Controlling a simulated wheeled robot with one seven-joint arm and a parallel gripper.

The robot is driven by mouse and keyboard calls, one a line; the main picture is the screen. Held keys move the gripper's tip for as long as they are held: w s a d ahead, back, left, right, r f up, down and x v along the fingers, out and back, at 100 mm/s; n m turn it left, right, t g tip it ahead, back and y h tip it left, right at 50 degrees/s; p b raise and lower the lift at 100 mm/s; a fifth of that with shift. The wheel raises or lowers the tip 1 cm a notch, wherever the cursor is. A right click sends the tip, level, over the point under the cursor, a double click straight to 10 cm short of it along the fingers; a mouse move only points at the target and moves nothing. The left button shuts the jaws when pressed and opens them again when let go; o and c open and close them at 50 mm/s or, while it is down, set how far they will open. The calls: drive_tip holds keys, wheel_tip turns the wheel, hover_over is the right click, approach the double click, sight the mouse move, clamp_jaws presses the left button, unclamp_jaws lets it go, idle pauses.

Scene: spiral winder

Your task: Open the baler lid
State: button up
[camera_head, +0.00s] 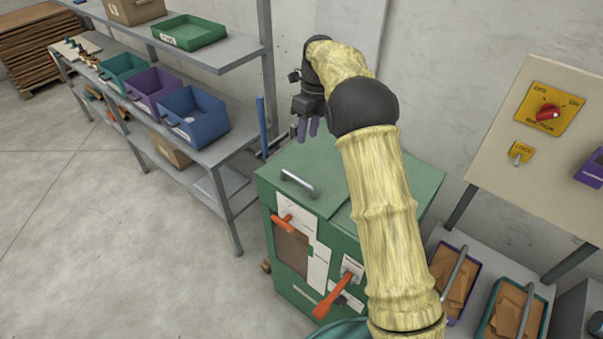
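The green baler (262,222) stands at the lower middle, partly behind my arm. Its green lid (318,160) lies flat on top, closed as far as I can see. A grey metal bar handle (298,184) sits on the lid near its front left edge. My gripper (308,130) points down above the back part of the lid, behind and apart from the handle. Its purple fingers are small in view, and I cannot tell how far apart they are. Nothing shows held in it. My arm hides the right part of the lid and front.
The baler's front has a small orange handle (284,223) and a long orange lever (333,297). A shelf bench with a blue bin (192,117) stands to the left. Bins of brown scraps (455,285) and a switch panel (548,112) are at right. Floor at lower left is clear.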

sight(300, 179)
drive_tip(key=f+p, duration=0.1)
drive_tip(key=f, duration=0.3)
drive_tip(key=s+a+f+p, duration=0.1)
drive_tip(key=f, duration=0.4)
drive_tip(key=s+f+p, duration=0.1)
drive_tip(key=f, duration=0.4)
drive_tip(key=shift+s+a+f, duration=0.15)
drive_tip(key=shift+a+f, duration=0.1)
drive_tip(key=shift+a, duration=0.15)
clamp_jaws()
